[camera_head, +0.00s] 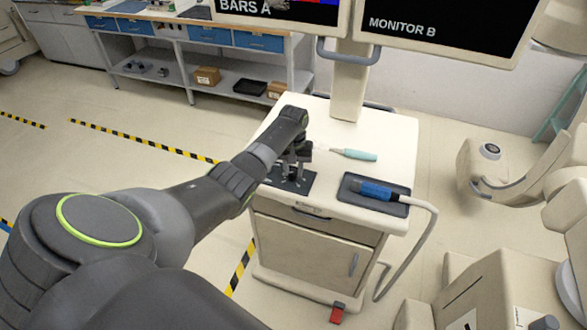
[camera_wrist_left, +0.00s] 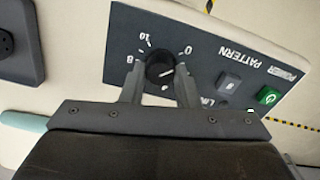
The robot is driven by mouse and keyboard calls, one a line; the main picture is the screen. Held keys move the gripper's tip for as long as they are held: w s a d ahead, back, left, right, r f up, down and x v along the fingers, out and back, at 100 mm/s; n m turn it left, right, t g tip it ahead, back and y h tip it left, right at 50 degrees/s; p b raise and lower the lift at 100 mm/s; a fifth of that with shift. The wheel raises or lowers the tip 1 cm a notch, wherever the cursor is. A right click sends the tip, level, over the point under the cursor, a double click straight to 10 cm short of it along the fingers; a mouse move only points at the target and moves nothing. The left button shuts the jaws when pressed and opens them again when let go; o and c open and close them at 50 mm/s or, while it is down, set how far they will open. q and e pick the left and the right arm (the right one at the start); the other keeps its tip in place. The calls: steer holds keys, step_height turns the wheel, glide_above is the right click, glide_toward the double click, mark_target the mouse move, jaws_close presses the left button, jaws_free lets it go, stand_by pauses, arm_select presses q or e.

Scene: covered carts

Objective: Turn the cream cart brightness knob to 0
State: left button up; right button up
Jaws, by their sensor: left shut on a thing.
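The cream cart (camera_head: 398,132) stands in the middle of the head view, with a dark control panel (camera_head: 272,176) on its top. My left gripper (camera_head: 297,158) reaches over this panel from the left and hides much of it. In the left wrist view the panel (camera_wrist_left: 232,84) appears upside down. It carries a black round knob (camera_wrist_left: 158,70), the word PATTERN, and the numbers 0, 10 and 8. My left gripper (camera_wrist_left: 159,84) is shut on the knob, one finger at each side. A light mark shows on the knob, but its setting is unclear. My right gripper is not in view.
A teal-handled probe (camera_head: 354,154) lies behind the panel. A blue-ended handle (camera_head: 376,190) with a pale cable rests on a dark pad (camera_head: 350,203) at the right. A monitor post (camera_head: 348,92) rises at the back. A green power button (camera_wrist_left: 268,95) is on the panel.

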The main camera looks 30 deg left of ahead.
arm_select(q)
steer(key=shift+r+n, duration=0.1)
steer(key=shift+n, duration=0.2)
stand_by(0.4)
steer(key=o, duration=1)
step_height(320, 180, up, 12)
steer(key=f+b, duration=0.1)
steer(key=b, duration=0.2)
step_height(320, 180, up, 5)
steer(key=p, duration=0.1)
glide_above(293, 171)
steer(key=shift+s+d+r+p, duration=0.15)
steer(key=shift+r+p, duration=0.55)
steer(key=shift+p, duration=0.35)
